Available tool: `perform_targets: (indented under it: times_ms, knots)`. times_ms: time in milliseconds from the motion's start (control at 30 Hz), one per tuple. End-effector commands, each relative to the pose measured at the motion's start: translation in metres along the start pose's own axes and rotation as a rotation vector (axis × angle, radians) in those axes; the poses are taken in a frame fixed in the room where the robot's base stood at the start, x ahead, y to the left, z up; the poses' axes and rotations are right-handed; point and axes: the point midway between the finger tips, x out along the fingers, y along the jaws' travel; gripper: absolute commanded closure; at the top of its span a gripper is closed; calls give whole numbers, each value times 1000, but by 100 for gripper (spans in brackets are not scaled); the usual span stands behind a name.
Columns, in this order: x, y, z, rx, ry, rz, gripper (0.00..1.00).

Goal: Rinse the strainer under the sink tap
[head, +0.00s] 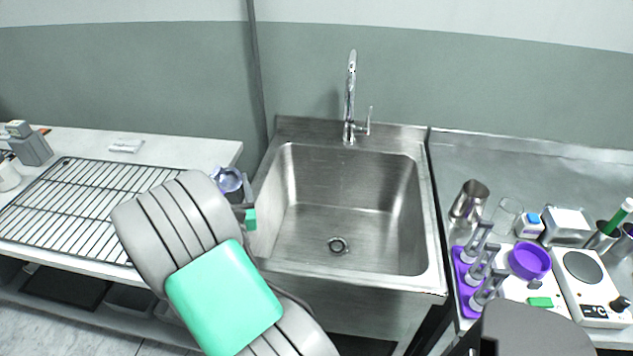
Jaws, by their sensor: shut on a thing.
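The strainer (228,180), a small bluish-grey round thing, is at my gripper (244,202), left of the sink basin. My gripper is shut on it, though my arm hides part of the gripper and the exact grip. The strainer is beside the sink's left rim, not under the tap. The steel sink (345,215) has an empty basin with a round drain. The chrome tap (351,90) stands at its back edge with a side lever. I see no water running.
A wire rack (85,205) lies on the left counter, with a grey device (30,145) behind it. On the right counter are a steel cup (469,199), a glass beaker (506,215), a purple rack (466,283), a purple bowl (530,261) and a white hotplate (592,285).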

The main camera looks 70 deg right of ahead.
Motion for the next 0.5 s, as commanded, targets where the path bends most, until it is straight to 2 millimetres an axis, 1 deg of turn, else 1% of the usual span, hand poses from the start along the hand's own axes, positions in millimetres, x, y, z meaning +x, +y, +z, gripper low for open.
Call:
perform_targets:
  times_ms: [33,67,100,167,200,267,300,400,500]
  knots:
    - [5,-39,-2,-10,-4,-85,69]
    - [7,-59,-2,-13,-8,-131,69]
    - [7,-87,-3,-21,-12,-191,69]
    - [5,-129,-3,-30,-19,-280,69]
    - [2,-156,-3,-35,-25,-338,69]
    - [-5,-194,-3,-44,-32,-420,69]
    - [-12,-217,-3,-50,-35,-469,69]
    - [-27,-263,-3,-59,-44,-570,69]
    - [-40,-291,-3,-67,-51,-633,69]
